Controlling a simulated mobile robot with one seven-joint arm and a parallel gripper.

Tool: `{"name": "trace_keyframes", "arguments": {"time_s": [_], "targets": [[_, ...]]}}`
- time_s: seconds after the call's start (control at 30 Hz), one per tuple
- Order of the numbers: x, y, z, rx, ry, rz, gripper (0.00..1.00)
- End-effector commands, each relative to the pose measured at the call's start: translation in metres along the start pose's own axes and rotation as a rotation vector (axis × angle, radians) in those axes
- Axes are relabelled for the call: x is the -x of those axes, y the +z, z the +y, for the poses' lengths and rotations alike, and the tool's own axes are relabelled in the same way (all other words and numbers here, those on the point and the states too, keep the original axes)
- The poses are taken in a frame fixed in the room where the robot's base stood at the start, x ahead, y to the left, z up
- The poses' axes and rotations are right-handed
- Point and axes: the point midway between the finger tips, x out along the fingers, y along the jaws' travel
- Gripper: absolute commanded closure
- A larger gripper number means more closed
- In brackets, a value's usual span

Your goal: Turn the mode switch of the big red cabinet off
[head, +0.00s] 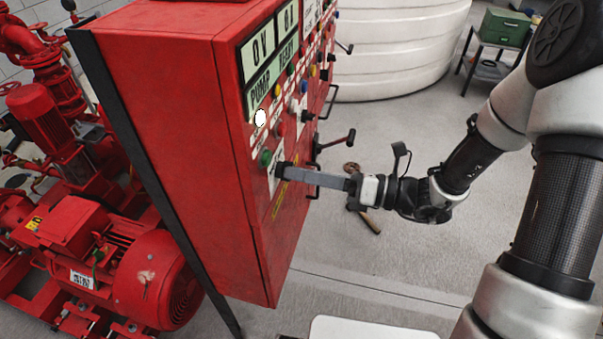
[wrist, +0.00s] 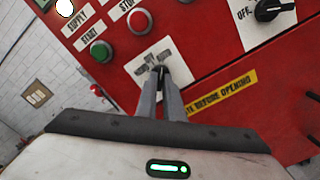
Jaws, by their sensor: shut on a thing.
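The big red cabinet (head: 165,90) stands left of centre in the head view, its control face turned to the right. My gripper (head: 284,171) reaches that face from the right, low on the panel. In the wrist view my gripper (wrist: 158,76) is shut on the mode switch (wrist: 154,62), a small dark knob on a white label plate (wrist: 142,72). The fingertips hide most of the knob, so its exact angle cannot be told. A green button (wrist: 100,51) and a red button (wrist: 139,20) sit just above the plate.
A second black rotary switch (wrist: 274,9) marked OFF is to the right in the wrist view. Handles (head: 338,141) stick out of the cabinet face. Red pump machinery (head: 120,270) stands at left, a white tank (head: 400,45) behind. Floor right of the cabinet is mostly clear.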

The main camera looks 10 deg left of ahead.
Motion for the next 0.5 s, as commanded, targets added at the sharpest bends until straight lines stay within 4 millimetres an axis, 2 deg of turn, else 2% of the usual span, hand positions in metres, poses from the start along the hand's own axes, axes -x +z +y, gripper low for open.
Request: {"name": "trace_keyframes", "arguments": {"time_s": [0.5], "targets": [[0.0005,-0.0003,-0.0016,0.397,-0.001,-0.001,1.0]]}}
